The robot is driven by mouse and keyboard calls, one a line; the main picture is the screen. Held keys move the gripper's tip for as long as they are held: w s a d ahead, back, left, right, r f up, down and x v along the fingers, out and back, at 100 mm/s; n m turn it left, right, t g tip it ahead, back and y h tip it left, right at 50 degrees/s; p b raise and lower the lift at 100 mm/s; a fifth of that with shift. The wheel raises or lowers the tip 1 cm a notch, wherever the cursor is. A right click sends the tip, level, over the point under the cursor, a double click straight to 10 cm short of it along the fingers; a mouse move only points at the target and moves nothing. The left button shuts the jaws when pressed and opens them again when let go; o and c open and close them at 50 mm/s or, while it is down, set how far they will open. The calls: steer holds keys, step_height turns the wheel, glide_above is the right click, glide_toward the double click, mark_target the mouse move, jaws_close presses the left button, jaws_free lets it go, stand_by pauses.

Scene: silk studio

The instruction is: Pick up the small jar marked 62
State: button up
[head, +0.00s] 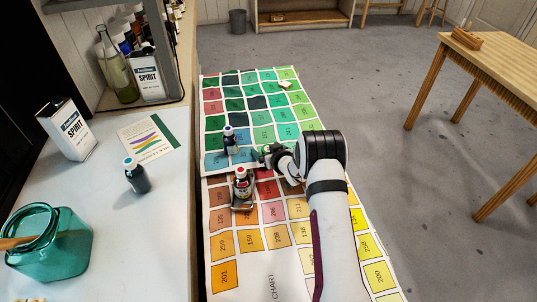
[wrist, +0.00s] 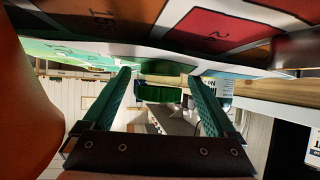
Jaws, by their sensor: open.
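The number 62 is not legible on any jar. In the wrist view, my gripper's green fingers (wrist: 158,75) are apart with nothing held between them.
A teal glass jar (head: 55,245) and a spirit tin (head: 67,130) stand on that table. A shelf of bottles (head: 125,60) is behind. A wooden table (head: 500,75) stands at right.

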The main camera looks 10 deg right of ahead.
steer(key=shift+x, duration=0.9)
steer(key=shift+r, duration=0.1)
jaws_close()
